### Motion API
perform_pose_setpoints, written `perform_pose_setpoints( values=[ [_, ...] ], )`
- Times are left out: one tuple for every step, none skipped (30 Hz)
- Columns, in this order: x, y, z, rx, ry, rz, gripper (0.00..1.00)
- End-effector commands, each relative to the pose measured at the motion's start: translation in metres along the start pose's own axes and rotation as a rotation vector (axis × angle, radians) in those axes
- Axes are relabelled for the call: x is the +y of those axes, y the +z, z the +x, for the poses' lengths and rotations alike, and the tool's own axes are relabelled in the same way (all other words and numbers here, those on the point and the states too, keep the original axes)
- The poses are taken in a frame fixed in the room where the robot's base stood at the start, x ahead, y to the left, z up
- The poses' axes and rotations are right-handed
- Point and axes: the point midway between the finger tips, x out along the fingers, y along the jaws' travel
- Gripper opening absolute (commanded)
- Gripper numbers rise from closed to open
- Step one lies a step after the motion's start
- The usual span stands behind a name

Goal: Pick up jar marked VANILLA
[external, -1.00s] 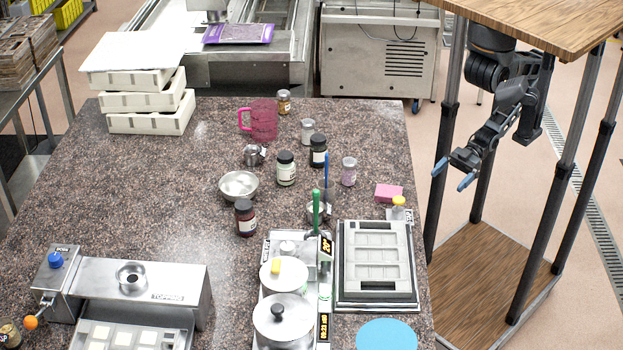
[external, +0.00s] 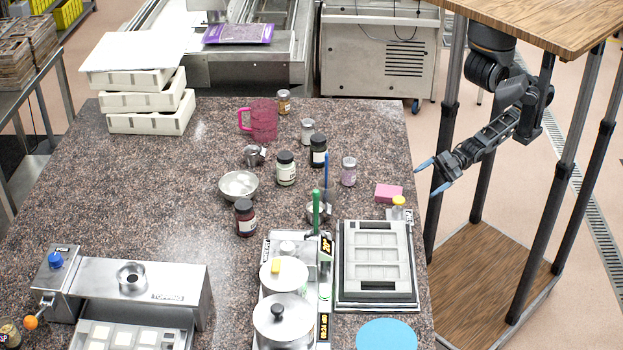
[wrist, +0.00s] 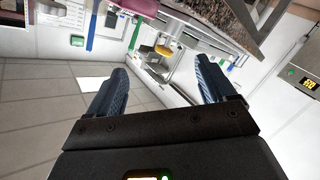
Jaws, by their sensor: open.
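Several small jars stand on the speckled stone table, and their labels are too small to read, so I cannot tell which is marked VANILLA. There is a dark-lidded jar with a pale label (external: 286,169), a black jar (external: 318,151), a dark red-brown jar (external: 245,218), a grey-lidded jar with a pinkish body (external: 348,172), a silver-lidded jar (external: 307,131) and a brown-capped jar (external: 284,101). My gripper (external: 433,177) is open and empty, just beyond the table's right edge, apart from all jars. Its two blue fingers also show in the wrist view (wrist: 160,88), with no jar between them.
A pink mug (external: 262,121), metal bowl (external: 239,186), pink block (external: 389,193), yellow-capped bottle (external: 398,207) and grey mould tray (external: 345,285) stand on the table (external: 200,230). A wooden-topped frame (external: 560,25) surrounds my arm. The table's back right is clear.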

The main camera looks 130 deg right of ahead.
Motion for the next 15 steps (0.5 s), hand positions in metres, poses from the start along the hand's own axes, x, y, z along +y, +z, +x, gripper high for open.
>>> perform_pose_setpoints(
  values=[
    [0.014,-0.001,0.019,0.010,0.056,-0.130,0.84],
    [0.021,-0.001,0.028,0.010,0.083,-0.211,0.84],
    [0.031,0.000,0.040,0.005,0.118,-0.314,0.84],
    [0.038,0.000,0.048,0.000,0.142,-0.389,0.84],
    [0.046,0.000,0.055,-0.008,0.167,-0.461,0.84],
    [0.057,0.000,0.065,-0.020,0.199,-0.555,0.84],
    [0.065,0.001,0.071,-0.032,0.224,-0.625,0.84],
    [0.074,0.001,0.079,-0.046,0.248,-0.696,0.84],
    [0.086,0.001,0.087,-0.068,0.281,-0.793,0.84],
    [0.097,0.000,0.094,-0.087,0.307,-0.867,0.84],
    [0.108,0.000,0.101,-0.110,0.333,-0.945,0.84],
    [0.124,0.000,0.110,-0.146,0.366,-1.049,0.84],
    [0.137,0.000,0.116,-0.177,0.392,-1.129,0.84],
    [0.150,-0.001,0.121,-0.209,0.416,-1.208,0.84],
    [0.167,-0.002,0.128,-0.257,0.444,-1.308,0.84]
  ],
)
